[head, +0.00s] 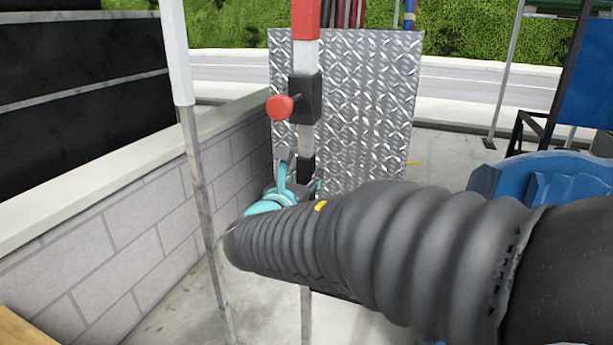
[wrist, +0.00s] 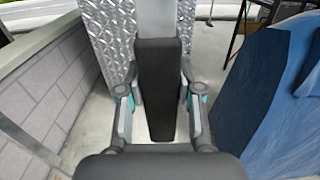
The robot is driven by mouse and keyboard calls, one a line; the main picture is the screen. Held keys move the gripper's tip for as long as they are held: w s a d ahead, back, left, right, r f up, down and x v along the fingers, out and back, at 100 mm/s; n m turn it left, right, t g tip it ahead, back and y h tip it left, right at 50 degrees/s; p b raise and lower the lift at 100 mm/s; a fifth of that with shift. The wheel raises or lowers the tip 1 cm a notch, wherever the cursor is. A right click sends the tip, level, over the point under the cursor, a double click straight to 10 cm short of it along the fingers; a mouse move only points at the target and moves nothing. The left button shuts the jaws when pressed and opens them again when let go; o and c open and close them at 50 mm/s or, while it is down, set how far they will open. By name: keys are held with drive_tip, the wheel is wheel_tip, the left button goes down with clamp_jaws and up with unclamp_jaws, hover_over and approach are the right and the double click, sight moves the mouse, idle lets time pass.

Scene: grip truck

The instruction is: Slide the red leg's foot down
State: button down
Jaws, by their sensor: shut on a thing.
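The red leg (head: 305,55) stands upright, with a red band at the top and a white section below it. A black clamp (head: 305,98) with a red knob (head: 280,106) sits on it. The leg's foot (head: 306,136), a thin grey pole, runs down out of the clamp and has a black part (head: 306,168) lower down. My gripper (head: 298,185) is shut around that black part, below the clamp. In the wrist view, a dark block (wrist: 158,85) fills the space between the two fingers. My arm hides some of the pole, which shows again beneath; its bottom end is out of view.
Another pole (head: 195,150), white above and grey below, stands left of the leg. A block wall (head: 120,195) runs along the left. A diamond-plate metal sheet (head: 370,100) stands behind the leg. A blue object (head: 570,180) is on the right.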

wheel_tip(320, 180, down, 13)
drive_tip(key=b, duration=0.9)
drive_tip(key=shift+r+b, duration=0.15)
drive_tip(key=shift+b, duration=0.15)
drive_tip(key=c, duration=0.8)
unclamp_jaws()
drive_tip(key=shift+o, duration=0.2)
drive_tip(key=shift+s+r, duration=0.1)
drive_tip(key=v, duration=1.2)
